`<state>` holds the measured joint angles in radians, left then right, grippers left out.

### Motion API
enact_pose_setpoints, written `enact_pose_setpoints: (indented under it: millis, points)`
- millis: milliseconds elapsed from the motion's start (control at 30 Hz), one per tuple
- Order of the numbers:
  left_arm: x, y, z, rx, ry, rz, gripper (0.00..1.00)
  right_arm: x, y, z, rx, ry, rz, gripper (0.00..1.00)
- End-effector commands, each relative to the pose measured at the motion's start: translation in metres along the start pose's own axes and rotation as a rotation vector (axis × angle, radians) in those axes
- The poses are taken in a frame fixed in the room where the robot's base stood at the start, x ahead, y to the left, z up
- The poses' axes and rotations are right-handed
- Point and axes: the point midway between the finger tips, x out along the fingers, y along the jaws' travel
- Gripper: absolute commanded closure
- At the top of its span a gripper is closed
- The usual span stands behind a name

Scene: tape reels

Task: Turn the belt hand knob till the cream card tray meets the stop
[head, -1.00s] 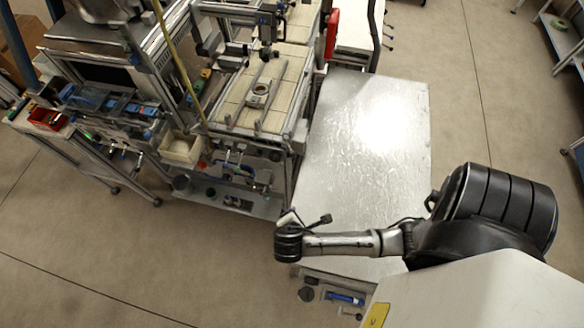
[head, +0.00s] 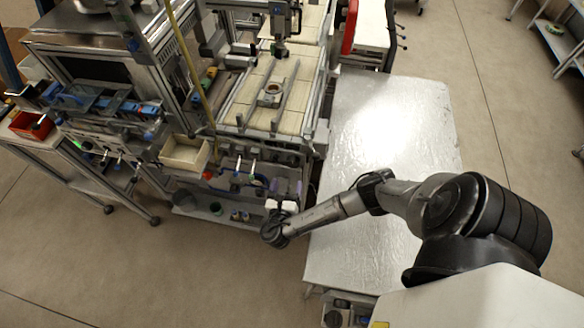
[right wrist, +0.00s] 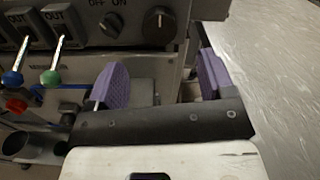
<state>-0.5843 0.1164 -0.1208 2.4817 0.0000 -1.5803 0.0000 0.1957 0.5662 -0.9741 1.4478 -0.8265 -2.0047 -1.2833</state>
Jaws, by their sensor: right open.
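My right gripper (head: 287,189) reaches the front of the belt machine. In the right wrist view its two purple pads stand wide apart (right wrist: 160,78), with nothing between them. A large black ribbed knob (right wrist: 159,25), which looks like the belt hand knob, sits on the panel just beyond the gap, apart from the pads. A small tray (head: 270,95) with a round piece on it lies on the cream belt (head: 250,103) between two rails. I cannot clearly tell the stop. My left gripper is not in view.
A smaller OFF/ON knob (right wrist: 111,24) and two levers with a blue ball (right wrist: 12,78) and a green ball (right wrist: 50,77) are left of the large knob. A cream bin (head: 185,153) hangs at the machine's front. A bare silver table (head: 385,150) stands to the right.

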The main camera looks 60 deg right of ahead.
Motion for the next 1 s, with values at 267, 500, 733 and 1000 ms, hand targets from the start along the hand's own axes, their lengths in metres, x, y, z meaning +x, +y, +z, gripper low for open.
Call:
enact_pose_setpoints:
  millis: [267,500,733,1000]
  points:
    - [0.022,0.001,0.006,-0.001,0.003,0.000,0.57,0.050,0.001,-0.002,0.003,-0.003,0.001,0.24]
    - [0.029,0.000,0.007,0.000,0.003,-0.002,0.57,0.073,0.000,-0.001,0.002,0.001,0.001,0.24]
    - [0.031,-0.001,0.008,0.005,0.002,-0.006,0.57,0.080,0.000,-0.001,0.001,0.002,0.001,0.24]
    - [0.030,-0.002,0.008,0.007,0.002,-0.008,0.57,0.080,0.000,-0.001,0.001,0.003,0.001,0.26]
